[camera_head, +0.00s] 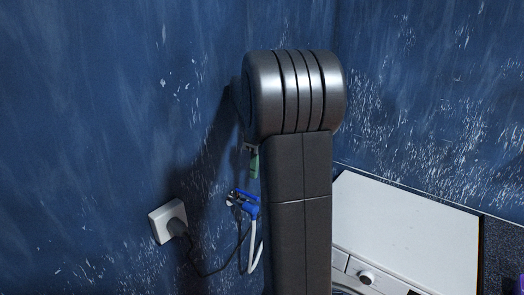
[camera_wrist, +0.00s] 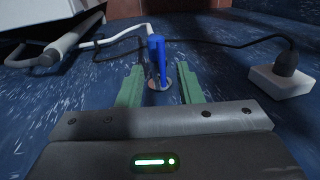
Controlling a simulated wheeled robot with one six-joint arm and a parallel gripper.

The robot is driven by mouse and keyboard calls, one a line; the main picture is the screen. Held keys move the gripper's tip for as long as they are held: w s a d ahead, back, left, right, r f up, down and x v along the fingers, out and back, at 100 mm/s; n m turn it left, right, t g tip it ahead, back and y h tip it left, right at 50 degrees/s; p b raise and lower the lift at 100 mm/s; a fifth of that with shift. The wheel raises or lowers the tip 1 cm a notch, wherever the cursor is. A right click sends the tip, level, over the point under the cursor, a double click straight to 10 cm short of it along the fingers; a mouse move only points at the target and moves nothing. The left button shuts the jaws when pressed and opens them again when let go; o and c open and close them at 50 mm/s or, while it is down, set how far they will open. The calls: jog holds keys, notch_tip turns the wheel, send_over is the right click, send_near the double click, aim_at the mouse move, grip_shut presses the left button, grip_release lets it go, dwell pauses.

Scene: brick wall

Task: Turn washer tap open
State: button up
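The washer tap has a blue handle (camera_wrist: 157,58) and a metal body on the blue wall. My gripper is open and no contact shows. In the head view the blue tap (camera_head: 243,202) is at lower centre, just left of my arm.
A white wall socket (camera_head: 167,220) with a black plug and cable is left of the tap. A white hose (camera_head: 254,255) hangs below the tap. The white washing machine (camera_head: 405,232) stands at right, partly hidden by my arm. The wall above the socket is bare.

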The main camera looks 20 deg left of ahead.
aim_at(246, 194)
notch_tip(246, 194, up, 6)
jog(key=w, duration=0.1)
jog(key=shift+d, duration=0.25)
jog(key=shift+f, duration=0.1)
jog(key=f, duration=0.4)
jog(key=s+f, duration=0.1)
jog(key=f, duration=0.4)
jog(key=s+a+f, duration=0.1)
jog(key=f, duration=0.3)
jog(key=shift+s+f+p, duration=0.15)
jog(key=shift+s+p, duration=0.05)
jog(key=shift+p, duration=0.15)
jog(key=shift+f, duration=0.1)
notch_tip(246, 194, up, 14)
jog(key=w+d, duration=0.1)
jog(key=w, duration=0.2)
jog(key=s+f, duration=0.1)
jog(key=f, duration=0.3)
jog(key=s+f, duration=0.1)
jog(key=f, duration=0.4)
jog(key=s+a+f, duration=0.1)
jog(key=f, duration=0.4)
jog(key=shift+s+f, duration=0.1)
jog(key=shift+s+a+m+b, duration=0.3)
jog(key=shift+s+m, duration=0.1)
jog(key=shift+m, duration=0.4)
